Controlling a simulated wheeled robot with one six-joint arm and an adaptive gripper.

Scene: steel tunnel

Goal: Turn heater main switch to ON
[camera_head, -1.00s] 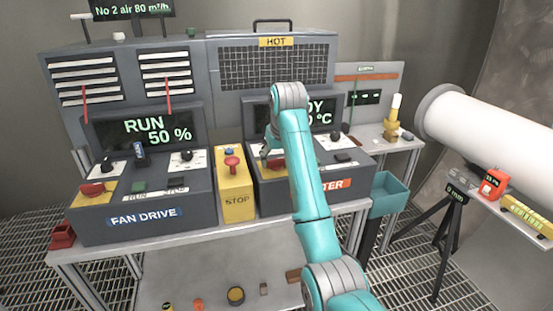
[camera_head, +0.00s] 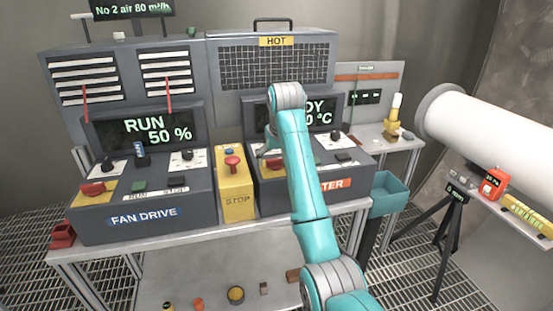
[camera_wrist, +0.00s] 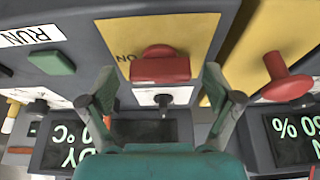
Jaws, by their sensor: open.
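The heater box, with its orange label ending in "TER" (camera_head: 333,184), stands on the bench right of the yellow STOP box. Its red main switch handle (camera_wrist: 160,66) sits on a yellow plate marked "ON" in the wrist view, its bar lying across the picture. My gripper (camera_wrist: 160,82) is open, its two fingers apart on the left and right of the red handle. I cannot tell whether either finger touches it. In the head view my arm covers much of the heater panel, and my gripper (camera_head: 270,150) is partly hidden over its left side.
The yellow STOP box (camera_head: 235,190) with a red knob is close on the left; that knob (camera_wrist: 288,82) shows at the right in the wrist view. A black knob (camera_wrist: 163,101) and a green button (camera_wrist: 52,62) are near the fingers. The fan drive (camera_head: 145,215) reads RUN 50 %.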

